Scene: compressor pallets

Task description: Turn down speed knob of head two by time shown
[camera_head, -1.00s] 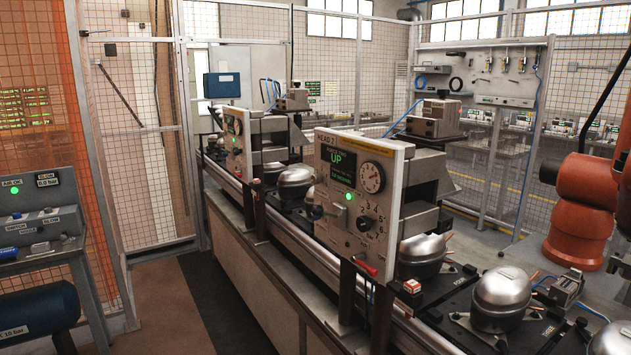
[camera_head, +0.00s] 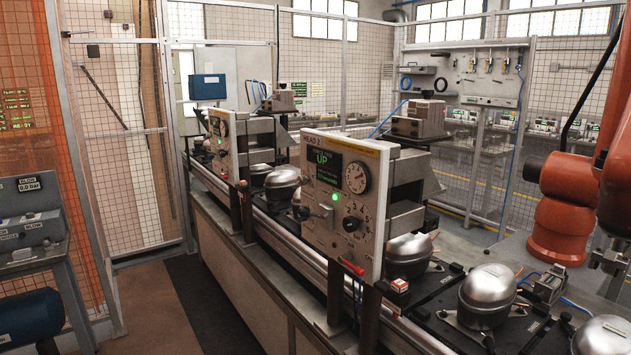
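The head two panel (camera_head: 340,200) is a pale upright board marked HEAD 2, standing over the conveyor line near the middle of the view. Its dark display (camera_head: 324,168) shows UP in green with smaller text that I cannot read surely. A round dial gauge (camera_head: 357,177) sits right of the display. A green lamp (camera_head: 335,197) is lit below it. A dark knob (camera_head: 351,224) with numbers around it sits low on the panel; its exact setting is too small to tell. A lever-like part (camera_head: 322,213) sticks out at left. Neither of my grippers is in view.
Silver compressors (camera_head: 486,297) stand on black pallets along the conveyor at right. Another head panel (camera_head: 221,145) stands farther back. An orange robot arm (camera_head: 563,215) is at right. A grey control stand (camera_head: 35,237) is at left. The floor (camera_head: 150,300) left of the line is clear.

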